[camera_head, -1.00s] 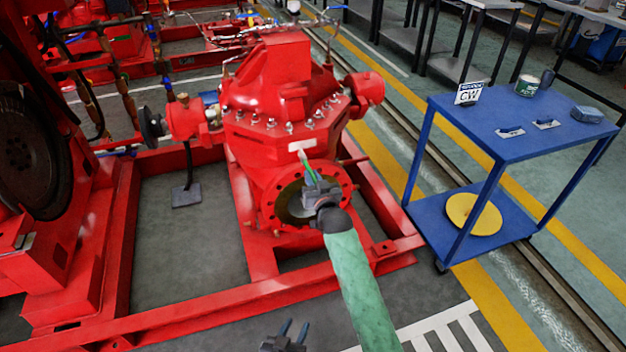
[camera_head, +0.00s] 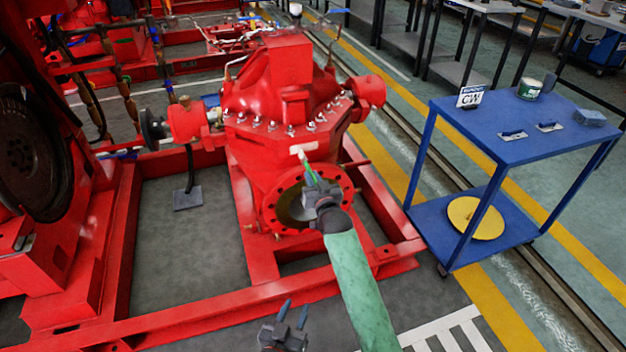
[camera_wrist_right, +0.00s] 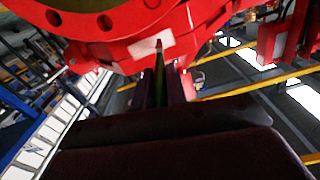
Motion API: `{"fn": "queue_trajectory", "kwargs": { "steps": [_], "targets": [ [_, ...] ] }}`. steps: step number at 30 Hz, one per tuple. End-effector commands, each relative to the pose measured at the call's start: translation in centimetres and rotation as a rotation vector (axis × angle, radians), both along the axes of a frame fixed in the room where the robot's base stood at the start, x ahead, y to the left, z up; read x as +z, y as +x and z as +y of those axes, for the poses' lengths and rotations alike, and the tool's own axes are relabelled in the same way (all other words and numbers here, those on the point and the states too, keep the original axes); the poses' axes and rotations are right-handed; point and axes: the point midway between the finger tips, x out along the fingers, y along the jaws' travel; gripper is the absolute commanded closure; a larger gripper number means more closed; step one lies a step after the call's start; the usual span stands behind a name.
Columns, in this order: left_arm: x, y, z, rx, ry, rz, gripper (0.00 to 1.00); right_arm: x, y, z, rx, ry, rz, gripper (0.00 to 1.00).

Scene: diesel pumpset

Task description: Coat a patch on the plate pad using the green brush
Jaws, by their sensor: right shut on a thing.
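The plate pad (camera_head: 297,150) is a small pale rectangle on the red pump casing, above the round flanged opening. My right gripper (camera_head: 316,188) is shut on the green brush (camera_head: 311,173) in front of that opening. The brush points up, its tip at the pad in the head view. In the right wrist view the brush (camera_wrist_right: 159,75) stands between the fingers, and its dark tip overlaps the pale pad (camera_wrist_right: 146,52). I cannot tell whether it touches. My left gripper (camera_head: 291,313) is low in the head view, open and empty, its fingers apart.
The red pump (camera_head: 270,85) stands on a red base frame (camera_head: 200,326). A blue cart (camera_head: 520,146) at the right carries a sign, a tin (camera_head: 529,88), trowels and a block, with a yellow disc (camera_head: 475,217) below. Grey floor lies in front.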

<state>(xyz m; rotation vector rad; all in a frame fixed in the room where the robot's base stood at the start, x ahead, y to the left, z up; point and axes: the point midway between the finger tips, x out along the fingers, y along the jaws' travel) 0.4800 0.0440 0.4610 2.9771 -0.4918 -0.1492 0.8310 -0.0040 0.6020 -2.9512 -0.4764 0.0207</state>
Motion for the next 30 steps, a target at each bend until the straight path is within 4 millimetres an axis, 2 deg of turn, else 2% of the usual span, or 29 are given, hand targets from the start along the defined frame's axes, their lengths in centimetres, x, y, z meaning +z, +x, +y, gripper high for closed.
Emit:
{"fn": "queue_trajectory", "kwargs": {
  "steps": [30],
  "targets": [
    [-0.23,-0.3,0.01,0.0,0.0,0.007,0.64,0.02,0.73,0.24,0.0,0.0,0.0,1.0]
  ]
}}
